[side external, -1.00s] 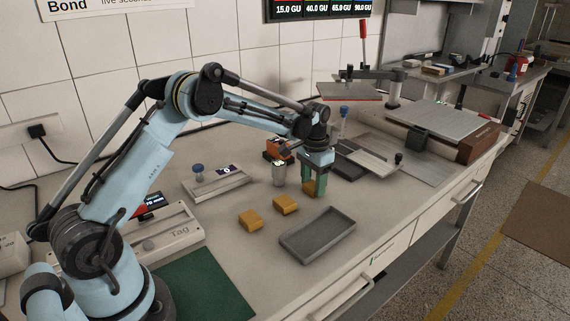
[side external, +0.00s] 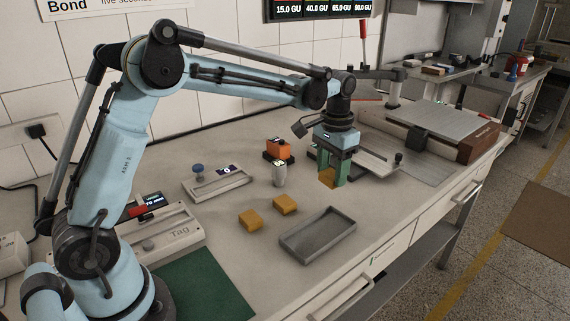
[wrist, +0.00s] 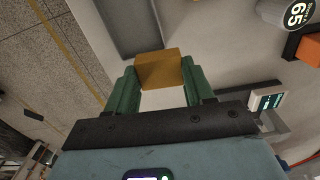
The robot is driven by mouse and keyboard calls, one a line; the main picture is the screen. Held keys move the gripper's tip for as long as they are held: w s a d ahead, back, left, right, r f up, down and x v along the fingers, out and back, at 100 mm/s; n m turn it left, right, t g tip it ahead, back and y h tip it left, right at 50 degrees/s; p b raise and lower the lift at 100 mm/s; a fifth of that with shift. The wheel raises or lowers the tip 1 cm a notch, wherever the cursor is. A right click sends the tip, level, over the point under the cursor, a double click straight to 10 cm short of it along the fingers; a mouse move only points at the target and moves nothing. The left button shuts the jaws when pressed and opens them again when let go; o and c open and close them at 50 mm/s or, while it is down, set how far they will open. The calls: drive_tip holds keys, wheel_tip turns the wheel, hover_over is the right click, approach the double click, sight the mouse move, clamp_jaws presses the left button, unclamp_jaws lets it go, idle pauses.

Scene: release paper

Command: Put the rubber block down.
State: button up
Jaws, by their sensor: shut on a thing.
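My gripper (side external: 333,170) has green fingers and is shut on an orange-yellow rubber block (side external: 327,178). It holds the block above the bench, behind and to the right of the grey tray, in the side view. In the wrist view the block (wrist: 159,69) sits between the two fingertips of my gripper (wrist: 158,80). Two similar blocks lie flat on the bench: one (side external: 250,220) left of the tray and one (side external: 286,205) just behind it. The bench surface under the held block is partly hidden by the gripper.
An empty grey tray (side external: 318,234) lies near the front edge. A metal cylinder (side external: 279,174) and an orange device (side external: 277,150) stand left of the gripper. A plate device (side external: 372,162) is at its right. Bare bench lies between the tray and the gripper.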

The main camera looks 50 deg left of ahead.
drive_tip(key=s+d+r+m, duration=0.2)
drive_tip(key=s+d+m, duration=0.6)
drive_tip(key=s+d, duration=0.5)
hover_over(319, 234)
wheel_tip(319, 234, down, 7)
drive_tip(key=shift+s+f, duration=0.1)
drive_tip(key=shift+f, duration=2.05)
drive_tip(key=shift+f, duration=0.15)
drive_tip(key=o, duration=0.8)
drive_tip(key=shift+c, duration=0.2)
